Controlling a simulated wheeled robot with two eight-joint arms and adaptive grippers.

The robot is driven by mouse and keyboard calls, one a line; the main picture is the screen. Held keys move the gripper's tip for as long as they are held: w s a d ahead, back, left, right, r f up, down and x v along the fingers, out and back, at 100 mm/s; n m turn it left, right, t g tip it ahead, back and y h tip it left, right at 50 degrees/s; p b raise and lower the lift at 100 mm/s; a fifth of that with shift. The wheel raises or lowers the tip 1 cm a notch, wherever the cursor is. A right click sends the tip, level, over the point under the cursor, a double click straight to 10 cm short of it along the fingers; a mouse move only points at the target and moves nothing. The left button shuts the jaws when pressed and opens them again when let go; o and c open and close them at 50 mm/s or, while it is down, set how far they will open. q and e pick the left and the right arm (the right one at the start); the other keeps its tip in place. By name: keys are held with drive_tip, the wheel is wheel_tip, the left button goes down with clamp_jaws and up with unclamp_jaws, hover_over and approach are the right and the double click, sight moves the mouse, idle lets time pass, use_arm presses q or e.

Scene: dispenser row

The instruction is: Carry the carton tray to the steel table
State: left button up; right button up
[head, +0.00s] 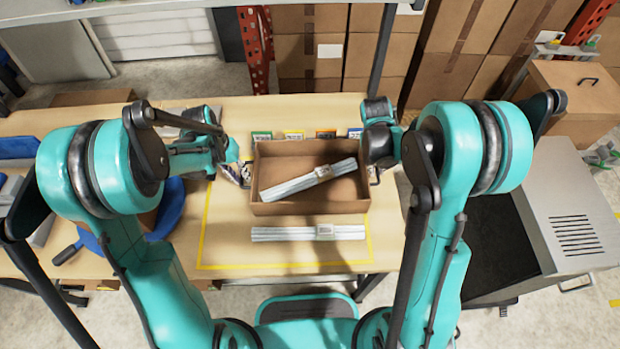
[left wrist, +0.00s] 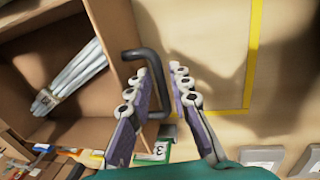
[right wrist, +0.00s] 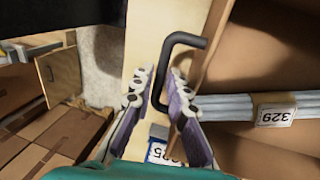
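The carton tray (head: 310,208) is an open brown cardboard box with a black handle at each end, standing on the wooden table. A bundle of pale rods with a label (head: 310,180) lies slanted inside it. My left gripper (head: 240,172) is at the tray's left end; in the left wrist view its open fingers (left wrist: 165,75) stand either side of the black handle (left wrist: 158,70). My right gripper (head: 376,170) is at the right end; in the right wrist view its open fingers (right wrist: 162,75) straddle the other handle (right wrist: 195,40). I cannot tell which surface is the steel table.
A second rod bundle (head: 300,233) lies in front of the tray, inside a yellow outline (head: 205,235). Coloured tags (head: 293,135) stand behind the tray. A grey metal unit (head: 570,200) with a dark bed stands at right. A blue item (head: 170,210) lies at left.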

use_arm(q)
drive_tip(key=shift+d+f, duration=0.15)
drive_tip(key=shift+f, duration=0.6)
clamp_jaws()
